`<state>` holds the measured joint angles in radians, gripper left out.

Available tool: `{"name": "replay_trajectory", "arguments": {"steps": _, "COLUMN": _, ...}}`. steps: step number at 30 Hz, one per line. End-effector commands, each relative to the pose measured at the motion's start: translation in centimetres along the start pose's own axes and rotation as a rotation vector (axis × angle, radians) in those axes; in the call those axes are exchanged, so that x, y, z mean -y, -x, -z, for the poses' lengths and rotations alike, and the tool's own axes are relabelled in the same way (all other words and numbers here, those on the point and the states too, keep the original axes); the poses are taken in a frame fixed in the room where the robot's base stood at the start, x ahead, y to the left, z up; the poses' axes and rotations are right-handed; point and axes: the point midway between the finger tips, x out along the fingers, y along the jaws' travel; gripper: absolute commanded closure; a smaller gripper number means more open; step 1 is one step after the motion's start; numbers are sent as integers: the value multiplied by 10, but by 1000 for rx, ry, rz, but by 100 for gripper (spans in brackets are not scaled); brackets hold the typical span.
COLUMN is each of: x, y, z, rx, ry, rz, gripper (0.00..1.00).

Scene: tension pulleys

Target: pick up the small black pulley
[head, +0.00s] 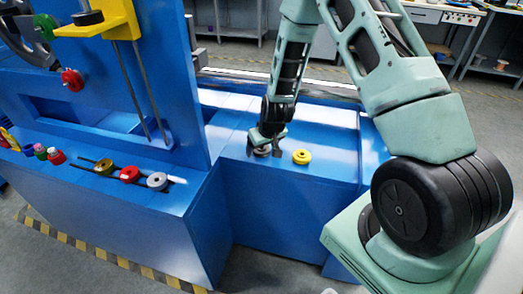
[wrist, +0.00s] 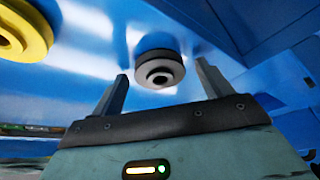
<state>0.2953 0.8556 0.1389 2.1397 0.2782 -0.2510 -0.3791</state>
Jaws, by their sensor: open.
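A small dark grey-to-black pulley (head: 262,151) lies flat on the blue surface, partly hidden by my gripper (head: 267,138) right above it. In the wrist view the pulley (wrist: 160,70), with a central hole, shows between the two fingertips of my gripper (wrist: 161,70). The fingers are apart, one on each side of the pulley. I cannot tell whether they reach down to its height. No finger visibly touches it.
A yellow pulley (head: 301,157) lies just right of the gripper; it shows at the wrist view's upper left (wrist: 22,30). A blue upright panel (head: 180,80) stands to the left. Brown, red and grey pulleys (head: 157,181) sit on the left ledge. The blue surface in front is clear.

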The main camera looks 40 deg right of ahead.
Motion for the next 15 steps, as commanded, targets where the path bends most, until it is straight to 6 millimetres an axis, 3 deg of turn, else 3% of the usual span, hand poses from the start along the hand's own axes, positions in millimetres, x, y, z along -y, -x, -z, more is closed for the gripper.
{"name": "replay_trajectory", "arguments": {"steps": 6, "x": 0, "y": -1, "z": 0, "rx": -1, "ry": 0, "rz": 0, "gripper": 22}}
{"name": "replay_trajectory", "arguments": {"steps": 12, "x": 0, "y": 0, "z": 0, "rx": 0, "ry": 0, "rz": 0, "gripper": 72}}
{"name": "replay_trajectory", "arguments": {"steps": 15, "x": 0, "y": 0, "z": 0, "rx": 0, "ry": 0, "rz": 0, "gripper": 76}}
